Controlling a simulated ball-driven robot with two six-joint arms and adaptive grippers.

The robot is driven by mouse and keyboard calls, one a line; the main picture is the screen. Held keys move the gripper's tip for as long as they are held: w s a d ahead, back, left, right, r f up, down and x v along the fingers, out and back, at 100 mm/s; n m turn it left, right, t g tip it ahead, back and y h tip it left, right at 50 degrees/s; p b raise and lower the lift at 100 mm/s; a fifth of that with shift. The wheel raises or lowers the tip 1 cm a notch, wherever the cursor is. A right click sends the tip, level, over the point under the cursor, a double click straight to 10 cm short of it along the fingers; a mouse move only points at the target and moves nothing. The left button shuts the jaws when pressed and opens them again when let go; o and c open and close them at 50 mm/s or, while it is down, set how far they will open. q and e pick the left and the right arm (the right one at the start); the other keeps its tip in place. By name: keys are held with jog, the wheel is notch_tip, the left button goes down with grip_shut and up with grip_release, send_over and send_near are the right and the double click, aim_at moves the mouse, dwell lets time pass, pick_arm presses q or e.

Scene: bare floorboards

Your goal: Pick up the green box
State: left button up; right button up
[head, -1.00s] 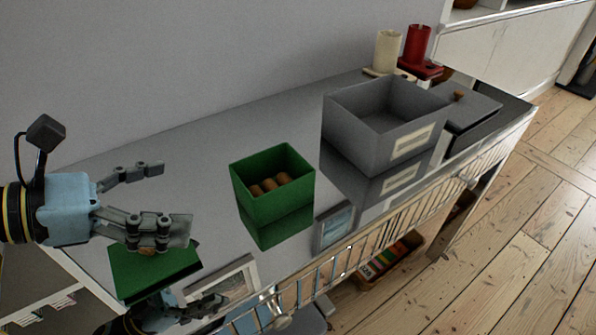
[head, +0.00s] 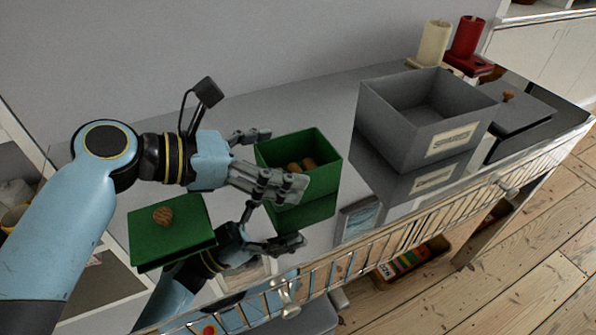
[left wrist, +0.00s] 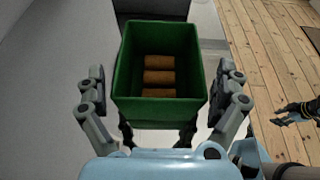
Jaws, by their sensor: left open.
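The green box (head: 325,152) is open-topped and stands upright on the reflective grey top, with several brown cylinders inside. My left gripper (head: 284,159) is open at its left side in the head view, one finger behind and one in front. In the left wrist view, the green box (left wrist: 126,70) lies between the spread fingers of my left gripper (left wrist: 163,82), with gaps at both sides. The front finger hides part of the box in the head view. My right gripper (left wrist: 296,112) appears small over the floor at the right; its jaw opening is unclear.
A green lid (head: 150,238) with a wooden knob lies left of the box. A grey labelled bin (head: 401,139) stands to its right, with a dark lid (head: 528,125) beyond. Cream (head: 433,45) and red (head: 468,38) canisters stand at the back. A metal rail runs along the front edge.

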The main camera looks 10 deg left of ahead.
pick_arm(q)
jog(key=c, duration=0.9)
